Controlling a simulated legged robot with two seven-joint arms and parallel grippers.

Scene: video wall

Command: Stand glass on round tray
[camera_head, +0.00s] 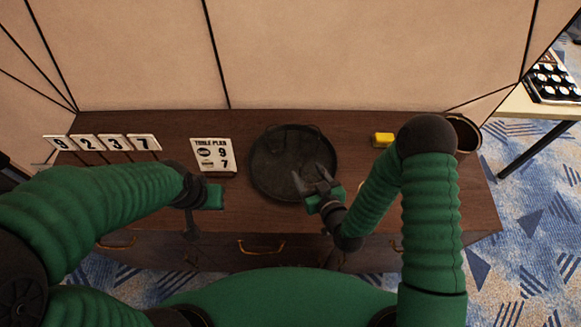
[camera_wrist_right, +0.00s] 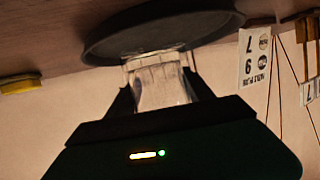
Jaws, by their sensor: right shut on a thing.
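The round tray (camera_head: 262,178) is dark and lies on the brown wooden cabinet top; its rim also shows in the right wrist view (camera_wrist_right: 215,28). My right gripper (camera_head: 313,178) is over the tray's right front part. In the right wrist view it is shut on the clear glass (camera_wrist_right: 160,82), with a dark finger on each side. The glass overlaps the tray's edge there; whether it touches the tray I cannot tell. In the head view the glass is too faint to make out. My left gripper (camera_head: 212,197) is left of the tray, its fingers unclear.
A sign with numbers (camera_head: 212,154) stands left of the tray, and number cards (camera_head: 103,142) stand farther left. The cabinet top (camera_head: 352,150) is clear between tray and yellow block.

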